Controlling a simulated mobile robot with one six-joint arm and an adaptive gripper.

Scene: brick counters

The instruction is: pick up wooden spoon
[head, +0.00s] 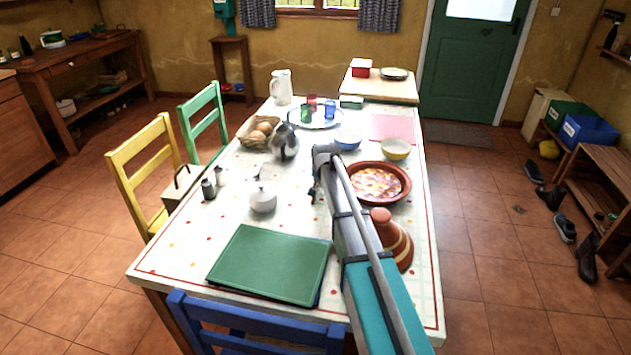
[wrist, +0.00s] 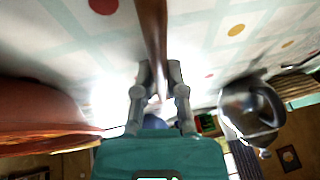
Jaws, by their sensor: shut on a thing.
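The wooden spoon (wrist: 152,30) shows in the wrist view as a dark brown shaft running from the top edge down between my fingers. My gripper (wrist: 159,76) is shut on it, one finger on each side. In the head view my gripper (head: 313,190) is over the table between the metal teapot and the terracotta dish. I cannot make out the spoon in the head view; my arm covers part of that area. The spoon's far end is out of the wrist view, and I cannot tell whether it touches the table.
The terracotta dish (head: 404,184) of food is just right of my gripper, with a tagine lid (head: 398,243) nearer. The metal teapot (head: 284,146) and a white sugar pot (head: 263,201) are left. Green placemats (head: 268,264) lie in front; bowls (head: 395,149) stand behind.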

